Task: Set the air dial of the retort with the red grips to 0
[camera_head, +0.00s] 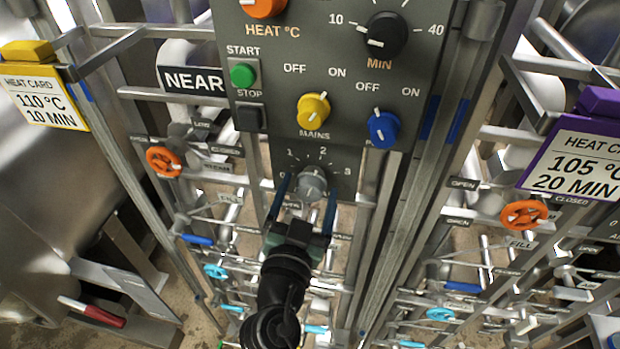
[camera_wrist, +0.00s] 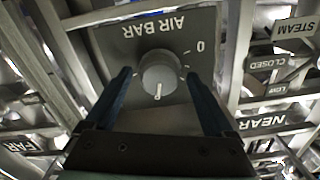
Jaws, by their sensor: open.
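The air dial (camera_head: 312,180) is a grey knob low on the grey control panel, with a scale from 0 to 3. In the wrist view the dial (camera_wrist: 160,75) shows upside down under AIR BAR, its pale pointer toward the bottom of the picture, away from the 0 at right. In the head view that is upward, roughly between 1 and 2. My gripper (camera_head: 309,189) is open, with one blue finger on each side of the dial; in the wrist view the gripper (camera_wrist: 158,77) shows gaps beside the knob. A red grip (camera_head: 104,316) is at lower left.
Above the dial are the yellow mains knob (camera_head: 313,110), a blue knob (camera_head: 383,128), and black minutes knob (camera_head: 386,35). A NEAR sign (camera_head: 194,81) is left of the panel. Metal rails, pipes and orange valve wheels (camera_head: 164,161) crowd both sides.

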